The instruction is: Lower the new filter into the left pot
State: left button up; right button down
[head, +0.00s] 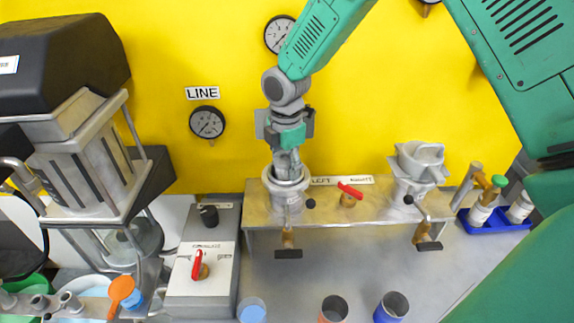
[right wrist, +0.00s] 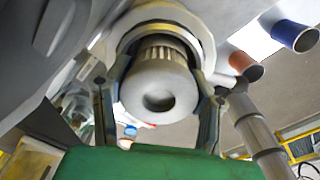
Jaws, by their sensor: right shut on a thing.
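My right gripper (head: 287,165) points down over the left pot (head: 283,188), which stands at the left end of the metal bench. It is shut on the new filter, which the head view mostly hides behind the fingers. In the right wrist view the filter (right wrist: 160,88) shows a round grey end with a dark hollow and a ribbed body, between the two fingers of the gripper (right wrist: 158,95). The pot's pale round rim (right wrist: 198,30) surrounds the ribbed part, so the filter appears partly inside the mouth. My left gripper is not in view.
The right pot (head: 415,172) has its lid tilted up. A red-handled valve (head: 349,192) sits between the pots. Several cups, including a blue one (head: 392,307), stand in front. A blue tray (head: 495,222) is at the right. A large machine (head: 75,150) fills the left.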

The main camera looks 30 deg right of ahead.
jog(key=shift+s+a+f, duration=0.15)
jog(key=shift+s+f, duration=0.25)
jog(key=shift+f, duration=0.25)
jog(key=c, duration=0.9)
grip_release()
jog(key=o, duration=0.3)
jog(key=shift+f, duration=0.1)
jog(key=shift+w, duration=0.15)
jog(key=shift+w, duration=0.1)
